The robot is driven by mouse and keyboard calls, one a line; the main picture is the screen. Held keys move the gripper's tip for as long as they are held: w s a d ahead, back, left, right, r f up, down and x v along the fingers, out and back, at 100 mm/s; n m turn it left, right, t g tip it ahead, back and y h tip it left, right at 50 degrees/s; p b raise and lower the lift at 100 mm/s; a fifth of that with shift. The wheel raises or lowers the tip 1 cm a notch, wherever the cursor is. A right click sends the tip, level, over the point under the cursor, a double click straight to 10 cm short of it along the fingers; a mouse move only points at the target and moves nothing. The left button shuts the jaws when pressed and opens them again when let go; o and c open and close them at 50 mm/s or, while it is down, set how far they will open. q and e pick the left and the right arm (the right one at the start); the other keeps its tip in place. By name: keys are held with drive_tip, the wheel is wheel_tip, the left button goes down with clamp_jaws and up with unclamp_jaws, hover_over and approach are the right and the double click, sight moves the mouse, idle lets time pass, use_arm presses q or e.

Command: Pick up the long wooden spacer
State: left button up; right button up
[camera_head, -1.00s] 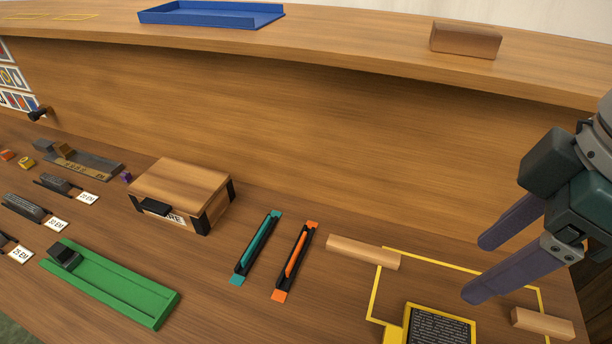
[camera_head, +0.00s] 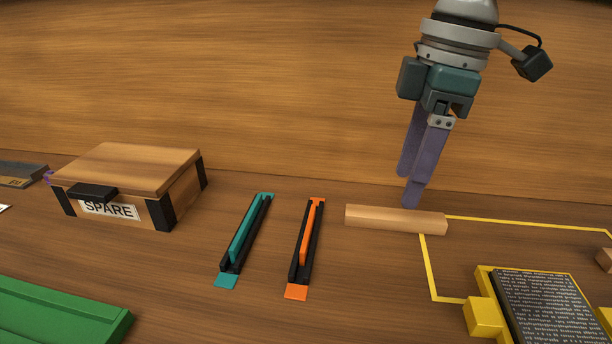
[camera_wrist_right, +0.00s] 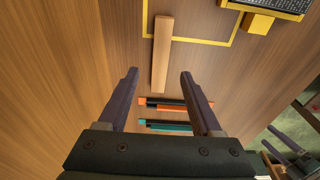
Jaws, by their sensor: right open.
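The long wooden spacer (camera_head: 395,219) is a pale bar lying flat on the table, its right end at the corner of a yellow outline. My right gripper (camera_head: 410,190) is open and empty, with purple fingers pointing down, just behind and above the spacer in the head view. In the right wrist view the gripper (camera_wrist_right: 159,75) has a wide gap between its fingers. My left gripper does not show in the head view.
Left of the spacer lie an orange-ended holder (camera_head: 306,250) and a teal-ended holder (camera_head: 245,240). A wooden SPARE box (camera_head: 130,180) and a green tray (camera_head: 60,318) are further left. A yellow frame with a dark text plate (camera_head: 545,305) is front right. A wooden wall rises behind.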

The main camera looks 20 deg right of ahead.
sight(397, 214)
drive_tip(key=f, duration=0.5)
drive_tip(key=shift+a+f+b, duration=0.15)
drive_tip(key=shift+a+b, duration=0.05)
drive_tip(key=shift+b, duration=0.15)
clamp_jaws()
drive_tip(key=shift+w, duration=0.1)
